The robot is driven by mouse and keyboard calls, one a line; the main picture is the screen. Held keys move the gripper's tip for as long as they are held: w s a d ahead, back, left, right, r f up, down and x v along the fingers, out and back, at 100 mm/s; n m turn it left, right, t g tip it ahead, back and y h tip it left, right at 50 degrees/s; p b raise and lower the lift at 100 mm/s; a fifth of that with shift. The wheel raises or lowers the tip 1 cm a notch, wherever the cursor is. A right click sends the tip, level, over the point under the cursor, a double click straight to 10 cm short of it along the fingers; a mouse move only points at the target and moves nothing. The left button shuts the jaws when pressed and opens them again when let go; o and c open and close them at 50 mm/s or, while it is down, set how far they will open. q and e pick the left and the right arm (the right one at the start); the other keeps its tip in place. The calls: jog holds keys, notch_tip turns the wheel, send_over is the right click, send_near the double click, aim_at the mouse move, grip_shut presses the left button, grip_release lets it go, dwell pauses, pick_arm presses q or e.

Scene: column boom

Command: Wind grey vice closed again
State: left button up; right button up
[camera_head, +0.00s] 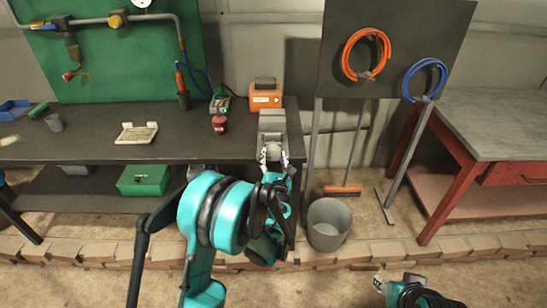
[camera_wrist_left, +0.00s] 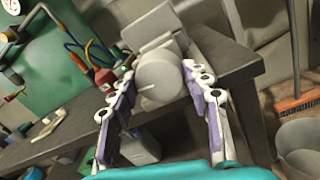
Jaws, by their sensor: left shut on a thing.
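The grey vice (camera_head: 272,122) stands at the right end of the dark workbench. Its block-shaped body and round grey front part (camera_wrist_left: 158,78) show in the left wrist view. My left gripper (camera_head: 273,160) is at the vice's front, at the bench edge, with one finger on each side of the round part. It is shut on that part. Whether the vice jaws are open or closed cannot be made out. My right gripper (camera_head: 378,284) is low at the bottom right, away from the vice, small and partly cut off by the frame's edge.
An orange box (camera_head: 265,95) and a red container (camera_head: 219,124) stand behind and left of the vice. A grey bucket (camera_head: 329,224) stands on the floor to the right, by a broom (camera_head: 343,190). A red-framed table (camera_head: 490,125) is farther right.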

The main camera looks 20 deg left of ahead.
pick_arm(q)
jog(key=m, duration=0.6)
jog(key=shift+f+m, duration=0.15)
jog(key=shift+m, duration=0.25)
jog(key=m, duration=0.7)
jog(key=shift+t+h, duration=0.3)
jog(key=shift+h, duration=0.1)
jog(key=shift+m, duration=0.3)
jog(key=o, duration=1.2)
jog(key=shift+c, duration=0.2)
